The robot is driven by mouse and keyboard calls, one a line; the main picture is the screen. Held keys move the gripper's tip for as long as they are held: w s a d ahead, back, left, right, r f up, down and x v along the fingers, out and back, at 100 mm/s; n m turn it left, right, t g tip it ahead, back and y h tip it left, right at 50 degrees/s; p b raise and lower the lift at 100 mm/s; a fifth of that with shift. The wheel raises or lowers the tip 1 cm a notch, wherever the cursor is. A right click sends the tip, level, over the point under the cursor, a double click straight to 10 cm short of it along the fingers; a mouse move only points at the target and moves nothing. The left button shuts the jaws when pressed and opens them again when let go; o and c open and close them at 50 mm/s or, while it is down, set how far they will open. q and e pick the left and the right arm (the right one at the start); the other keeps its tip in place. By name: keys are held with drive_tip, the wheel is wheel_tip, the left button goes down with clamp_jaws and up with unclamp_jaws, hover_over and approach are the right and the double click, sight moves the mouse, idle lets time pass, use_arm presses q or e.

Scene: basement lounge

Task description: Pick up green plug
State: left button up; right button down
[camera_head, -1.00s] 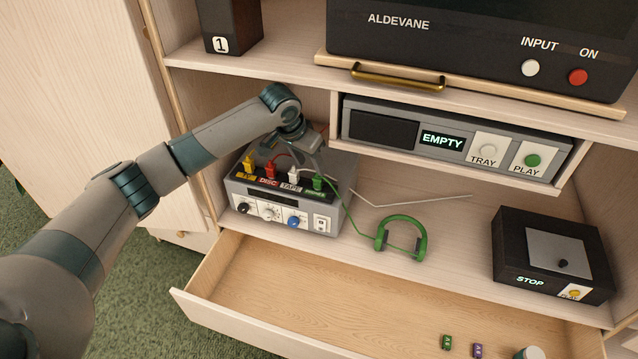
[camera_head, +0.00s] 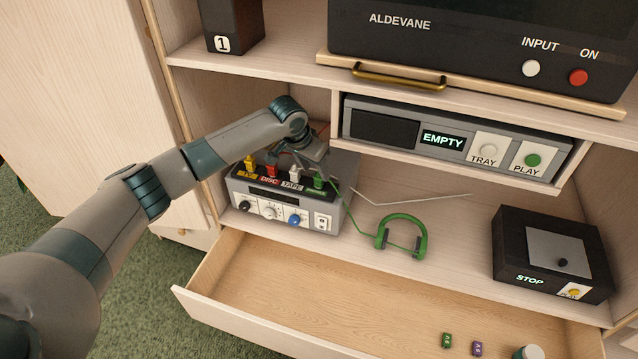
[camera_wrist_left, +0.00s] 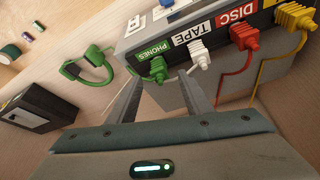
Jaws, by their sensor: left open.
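The green plug (camera_head: 318,182) stands in the socket labelled PHONES, at the right end of the row on top of the grey switch box (camera_head: 262,197). In the left wrist view the green plug (camera_wrist_left: 158,68) shows just beyond and between the two fingertips. My left gripper (camera_head: 322,172) is open and close to the plug; its fingers (camera_wrist_left: 157,80) appear on either side of it, with nothing clearly held. I cannot tell whether they touch it. The white TAPE plug (camera_wrist_left: 200,54) is just beside the right-hand finger. My right gripper is not in view.
Red (camera_head: 271,170) and yellow (camera_head: 249,163) plugs stand in the same row. A green cord leads to green headphones (camera_head: 403,236) on the shelf. The player (camera_head: 455,138) overhangs at right. A black box (camera_head: 552,255) stands farther right; an open drawer (camera_head: 330,290) lies below.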

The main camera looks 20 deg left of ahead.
sight(318, 176)
use_arm(q)
drive_tip(key=shift+x, duration=1.75)
drive_tip(key=shift+s, duration=0.1)
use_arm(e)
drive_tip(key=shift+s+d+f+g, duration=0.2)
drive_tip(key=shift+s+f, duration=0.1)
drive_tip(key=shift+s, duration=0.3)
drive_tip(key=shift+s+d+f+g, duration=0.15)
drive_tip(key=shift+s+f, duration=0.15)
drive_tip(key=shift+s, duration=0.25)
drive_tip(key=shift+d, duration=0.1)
use_arm(q)
clamp_jaws()
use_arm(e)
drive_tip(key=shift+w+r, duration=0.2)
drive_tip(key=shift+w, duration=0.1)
